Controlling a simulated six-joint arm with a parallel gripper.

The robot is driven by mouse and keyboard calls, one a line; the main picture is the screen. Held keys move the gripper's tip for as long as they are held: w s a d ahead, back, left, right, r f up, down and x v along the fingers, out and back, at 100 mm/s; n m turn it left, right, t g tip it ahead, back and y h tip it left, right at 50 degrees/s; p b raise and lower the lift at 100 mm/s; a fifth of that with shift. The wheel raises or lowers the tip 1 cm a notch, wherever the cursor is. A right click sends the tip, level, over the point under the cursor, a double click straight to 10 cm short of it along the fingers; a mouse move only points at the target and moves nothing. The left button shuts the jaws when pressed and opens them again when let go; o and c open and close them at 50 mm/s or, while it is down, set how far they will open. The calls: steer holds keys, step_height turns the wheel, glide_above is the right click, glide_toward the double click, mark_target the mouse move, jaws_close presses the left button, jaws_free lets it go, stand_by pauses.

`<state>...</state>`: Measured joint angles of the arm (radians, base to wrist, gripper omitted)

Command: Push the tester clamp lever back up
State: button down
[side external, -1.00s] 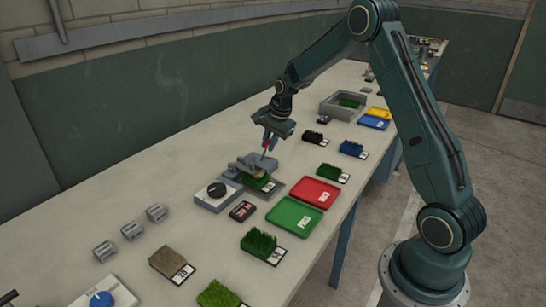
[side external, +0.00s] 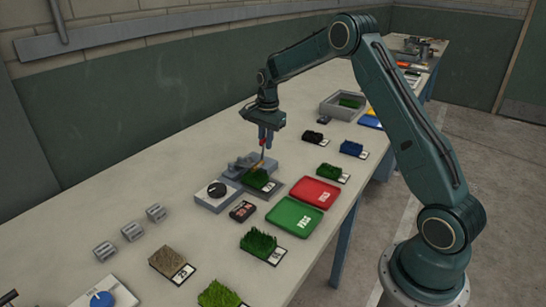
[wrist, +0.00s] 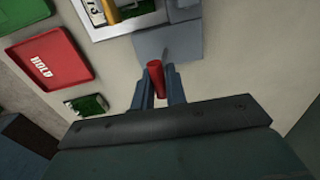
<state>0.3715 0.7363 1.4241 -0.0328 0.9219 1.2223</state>
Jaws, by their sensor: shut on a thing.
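The tester (side external: 215,194) is a light grey unit with a black dial, joined to a grey clamp base (side external: 243,163). A green turf sample (side external: 260,180) with a white label lies under the clamp. The clamp lever (side external: 263,157) stands close to upright, with a red grip (wrist: 155,76) at its top. My gripper (side external: 266,136) is above the clamp, shut on the red grip. In the wrist view, the red grip is between both fingers (wrist: 158,82). A yellowish clamp part (wrist: 110,10) shows at the top edge there. The lever's pivot is too small to make out.
A red tray (side external: 315,192) and a green tray (side external: 294,217) lie to the right of the tester. A small dark device (side external: 243,211) sits in front. Several turf samples (side external: 259,243) stand around. The table behind the clamp is largely clear.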

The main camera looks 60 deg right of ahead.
steer(key=shift+w, duration=0.25)
steer(key=shift+w+g, duration=0.8)
steer(key=shift+w+d+f, duration=0.1)
steer(key=shift+w+f, duration=0.1)
steer(key=shift+w, duration=0.55)
steer(key=shift+w+f, duration=0.15)
steer(key=shift+w, duration=0.6)
steer(key=shift+w+f, duration=0.25)
steer(key=shift+w, duration=0.15)
steer(key=c, duration=1.5)
jaws_free()
steer(key=shift+w+f, duration=0.1)
steer(key=shift+w, duration=0.05)
steer(key=shift+s, duration=0.2)
